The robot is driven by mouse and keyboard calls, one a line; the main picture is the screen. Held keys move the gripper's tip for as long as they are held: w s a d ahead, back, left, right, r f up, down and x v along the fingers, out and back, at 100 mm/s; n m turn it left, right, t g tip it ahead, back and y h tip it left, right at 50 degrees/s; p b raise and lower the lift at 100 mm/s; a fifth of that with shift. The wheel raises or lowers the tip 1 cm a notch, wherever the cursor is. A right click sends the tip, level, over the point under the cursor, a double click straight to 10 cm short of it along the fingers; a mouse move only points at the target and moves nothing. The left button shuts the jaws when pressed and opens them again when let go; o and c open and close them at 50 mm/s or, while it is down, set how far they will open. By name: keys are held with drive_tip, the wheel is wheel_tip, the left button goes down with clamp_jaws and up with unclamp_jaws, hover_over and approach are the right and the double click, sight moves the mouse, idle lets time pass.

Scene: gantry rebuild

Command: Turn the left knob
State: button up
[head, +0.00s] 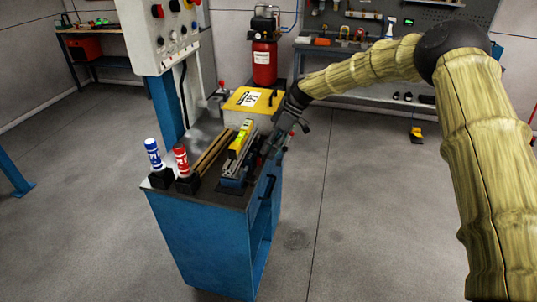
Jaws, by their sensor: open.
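The grey control panel (145,47) stands upright at the upper left on a blue post. Its front carries a red button (157,11), a black control (174,6) and a row of small knobs or switches. The leftmost small control in that row (160,42) is too small to tell in detail. My gripper (272,146) is open, pointing down over the right side of the blue cart, near the clamp and the yellow level. It is well to the right of the panel and below it, touching no knob. Its fingertips are partly lost among dark parts.
A red extinguisher-like cylinder (264,65) stands behind. A workbench is at the back right. The grey floor in front is clear.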

drive_tip(key=shift+f, duration=0.1)
drive_tip(key=n+t+h+b, duration=0.1)
drive_tip(key=t+h+b, duration=0.1)
drive_tip(key=t+b, duration=0.2)
approach(255, 178)
drive_tip(key=shift+t, duration=0.3)
drive_tip(key=shift+s+p+x, duration=0.2)
drive_tip(key=shift+p+x, duration=1.7)
drive_tip(key=shift+x, duration=3.55)
drive_tip(key=shift+c, duration=0.2)
drive_tip(key=c, duration=1)
